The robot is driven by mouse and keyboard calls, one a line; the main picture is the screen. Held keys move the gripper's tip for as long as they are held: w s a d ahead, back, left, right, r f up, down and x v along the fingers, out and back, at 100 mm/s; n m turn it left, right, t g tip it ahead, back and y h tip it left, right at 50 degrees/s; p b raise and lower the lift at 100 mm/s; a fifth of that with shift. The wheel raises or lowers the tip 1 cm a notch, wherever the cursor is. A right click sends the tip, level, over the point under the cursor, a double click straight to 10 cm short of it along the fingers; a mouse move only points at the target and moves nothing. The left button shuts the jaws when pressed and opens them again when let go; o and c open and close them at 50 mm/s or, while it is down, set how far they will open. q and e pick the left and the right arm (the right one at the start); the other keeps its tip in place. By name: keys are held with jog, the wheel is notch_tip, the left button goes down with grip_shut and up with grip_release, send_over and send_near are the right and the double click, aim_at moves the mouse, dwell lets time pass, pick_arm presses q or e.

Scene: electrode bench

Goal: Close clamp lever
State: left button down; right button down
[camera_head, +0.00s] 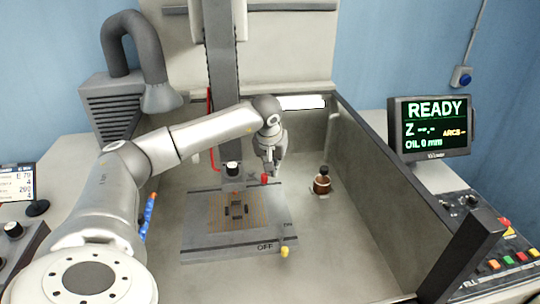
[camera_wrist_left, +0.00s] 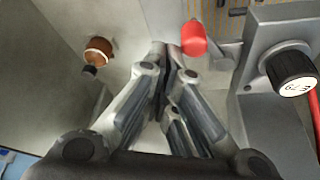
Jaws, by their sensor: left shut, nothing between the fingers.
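A red knob (camera_head: 264,179), which looks like the clamp lever's handle, stands at the back right of the grey work plate (camera_head: 200,245). In the left wrist view the red knob (camera_wrist_left: 194,38) is just beside the fingertips; I cannot tell whether they touch. My left gripper (camera_head: 271,171) points down close to it. Its fingers (camera_wrist_left: 168,62) are shut together with nothing between them. The lever's body is mostly hidden by the gripper in the head view. My right gripper is in neither view.
The spindle head with its black knob (camera_head: 232,168) stands left of the gripper. A brown bottle (camera_head: 322,184) stands to the right on the tank floor. A yellow knob (camera_head: 285,252) sits at the plate's front right. The tank's right wall (camera_head: 390,170) bounds the space.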

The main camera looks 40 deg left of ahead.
aim_at(266, 177)
pick_arm(q)
jog(key=shift+m+h, duration=0.3)
jog(key=shift+m, duration=0.5)
jog(key=s+b, duration=0.2)
jog(key=s, duration=0.2)
jog(key=shift+s, duration=0.15)
jog(key=shift+d, duration=0.2)
